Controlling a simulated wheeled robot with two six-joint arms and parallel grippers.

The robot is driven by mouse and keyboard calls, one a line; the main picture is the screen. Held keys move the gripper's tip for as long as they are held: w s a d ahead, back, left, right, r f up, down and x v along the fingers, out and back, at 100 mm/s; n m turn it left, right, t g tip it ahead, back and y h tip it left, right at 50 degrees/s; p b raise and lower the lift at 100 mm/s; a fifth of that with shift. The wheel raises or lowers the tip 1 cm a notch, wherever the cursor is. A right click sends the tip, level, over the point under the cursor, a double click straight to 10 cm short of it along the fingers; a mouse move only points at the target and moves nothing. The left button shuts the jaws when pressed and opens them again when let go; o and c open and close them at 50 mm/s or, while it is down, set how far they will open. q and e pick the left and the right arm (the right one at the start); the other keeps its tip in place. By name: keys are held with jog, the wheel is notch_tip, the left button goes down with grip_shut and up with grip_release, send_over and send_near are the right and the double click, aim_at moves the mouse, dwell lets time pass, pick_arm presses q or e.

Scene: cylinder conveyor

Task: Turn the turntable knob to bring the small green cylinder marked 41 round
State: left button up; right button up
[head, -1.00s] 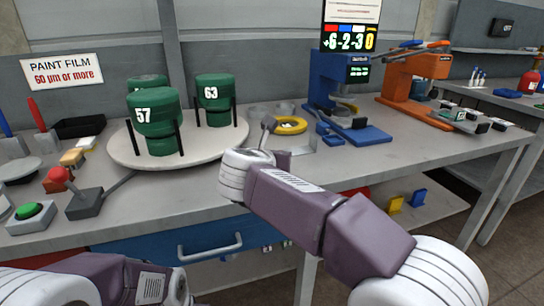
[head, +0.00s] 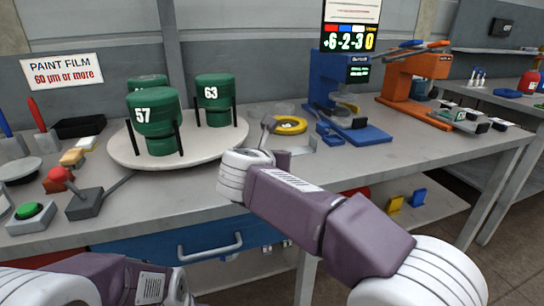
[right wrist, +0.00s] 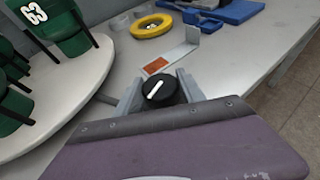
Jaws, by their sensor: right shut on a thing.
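The round white turntable (head: 215,148) carries green cylinders in black upright holders. One marked 57 (head: 153,118) stands in front and one marked 63 (head: 213,92) at the right; the latter also shows in the right wrist view (right wrist: 62,28). A third green cylinder (head: 147,81) stands behind 57, mostly hidden, and I cannot read its mark. My right gripper (right wrist: 158,92) is shut on the black knob (right wrist: 153,90), a finger on either side; the knob's white line points up and right. My left arm shows at the lower left, its gripper out of view.
A yellow ring (head: 290,125) and a metal bracket (head: 300,141) lie beyond the knob. A blue press (head: 335,85) and an orange one (head: 405,80) stand right. A red-knobbed lever (head: 62,176) and green button (head: 29,211) sit at the left front.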

dwell(0.6)
jog(key=o, duration=1.3)
jog(key=shift+o, duration=0.2)
pick_arm(q)
jog(key=shift+r, duration=0.1)
